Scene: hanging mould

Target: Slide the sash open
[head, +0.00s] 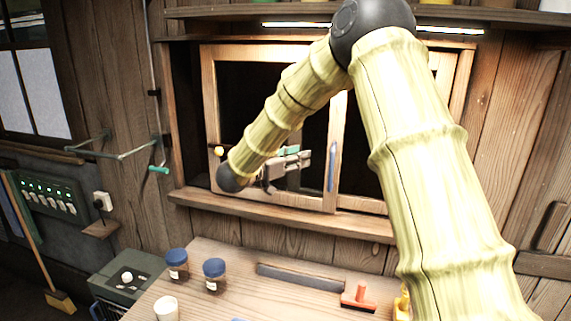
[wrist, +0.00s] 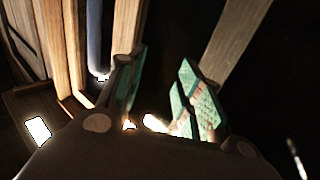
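The sash (head: 270,195) is a wood-framed dark pane in the window on the back wall. A blue upright bar handle (head: 332,166) is on the sash's right-hand stile. My gripper (head: 303,158) is in front of the pane, left of the handle, with its fingers pointing right. In the wrist view my gripper (wrist: 160,95) is open, with an empty gap between its teal pads. The blue handle (wrist: 95,40) shows there to the left of the left finger, outside the gap. Whether they touch I cannot tell. My arm hides part of the window's upper middle.
A wooden sill (head: 270,217) runs below the window. The workbench (head: 235,260) holds two blue-lidded jars (head: 214,275), a white cup (head: 167,308) and a red-handled tool (head: 358,297). A bracket with a teal tip (head: 158,170) juts from the wall at left.

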